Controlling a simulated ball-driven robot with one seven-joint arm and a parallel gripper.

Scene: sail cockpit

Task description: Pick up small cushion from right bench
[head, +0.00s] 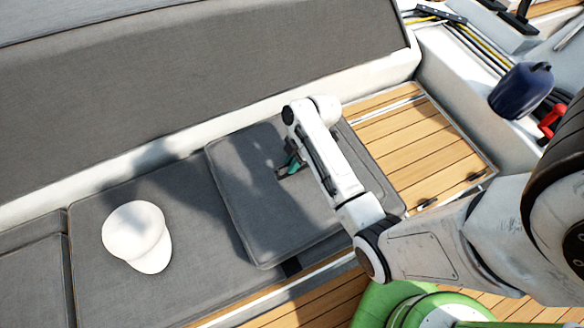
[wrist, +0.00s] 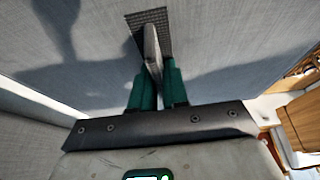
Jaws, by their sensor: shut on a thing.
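The small cushion (head: 250,195) is a square dark grey pad with piped edges, at the middle of the head view, over the right end of the grey bench. My gripper (head: 289,166) is at the middle of its top face, with my arm covering part of its right side. In the wrist view, my green-padded gripper (wrist: 155,80) is shut on a thin grey piece that stands out from the cushion fabric (wrist: 225,40). A dark woven patch (wrist: 140,20) lies at the fingertips. I cannot tell whether the cushion is clear of the bench.
A white cap (head: 138,232) lies on the bench seat (head: 95,280) to the left. The grey backrest (head: 200,85) runs behind. Slatted wood (head: 415,140) is to the right, with a dark blue fender-like object (head: 520,90) and a red item (head: 552,118) beyond.

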